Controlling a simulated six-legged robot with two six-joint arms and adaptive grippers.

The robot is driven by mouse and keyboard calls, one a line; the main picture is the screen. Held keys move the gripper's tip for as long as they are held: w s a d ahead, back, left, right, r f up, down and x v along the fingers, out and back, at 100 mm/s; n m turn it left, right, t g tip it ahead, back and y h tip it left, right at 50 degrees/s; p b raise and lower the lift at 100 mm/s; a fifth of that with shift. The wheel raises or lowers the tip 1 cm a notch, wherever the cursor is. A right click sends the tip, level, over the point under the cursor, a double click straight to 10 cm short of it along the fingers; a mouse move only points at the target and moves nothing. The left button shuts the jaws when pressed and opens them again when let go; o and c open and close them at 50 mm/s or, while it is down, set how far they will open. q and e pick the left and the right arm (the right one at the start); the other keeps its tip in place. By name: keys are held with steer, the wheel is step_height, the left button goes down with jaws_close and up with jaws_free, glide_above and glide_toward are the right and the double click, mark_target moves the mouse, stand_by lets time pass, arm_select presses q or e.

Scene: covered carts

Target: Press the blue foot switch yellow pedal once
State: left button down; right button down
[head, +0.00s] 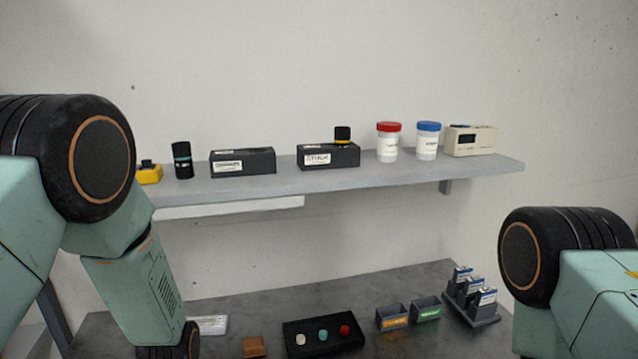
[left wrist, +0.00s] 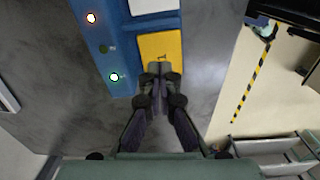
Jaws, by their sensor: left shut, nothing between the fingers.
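The blue foot switch (left wrist: 118,50) is at the top of the left wrist view, cut off by the upper edge. Its yellow pedal (left wrist: 161,46) carries a dark mark. On its left side are an orange light, a dark spot and a green light. My left gripper (left wrist: 158,72) is shut and empty. Its fingertips overlap the near edge of the pedal in the picture; I cannot tell whether they touch it. In the head view neither the foot switch nor the grippers show, only parts of both my arms.
A wall shelf (head: 400,177) holds black boxes, jars and a small device. The table (head: 260,305) below carries a black tray (head: 293,337), small bins (head: 392,318) and a rack (head: 472,311). A yellow-black striped strip (left wrist: 249,78) lies right of the foot switch.

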arm_select(q)
steer(key=shift+r+p, duration=0.95)
steer(key=shift+r, duration=0.2)
steer(key=shift+w+r, duration=0.1)
steer(key=shift+r, duration=0.45)
step_height(320, 180, up, 11)
steer(key=s+f+m, duration=0.3)
steer(key=s+f, duration=0.1)
steer(key=s+a+f+m, duration=0.1)
steer(key=s+f+m, duration=0.3)
steer(key=f, duration=0.1)
steer(key=s+f+m, duration=0.3)
steer(key=f, duration=0.2)
steer(key=shift+s+a+m, duration=0.3)
steer(key=shift+s+a, duration=0.1)
steer(key=s+f+m, duration=0.5)
steer(key=s+m, duration=0.4)
steer(key=s, duration=0.4)
step_height(320, 180, down, 24)
steer(key=m+b, duration=0.1)
steer(key=b, duration=2.2)
steer(key=shift+r+b, duration=0.25)
steer(key=shift+b, duration=0.05)
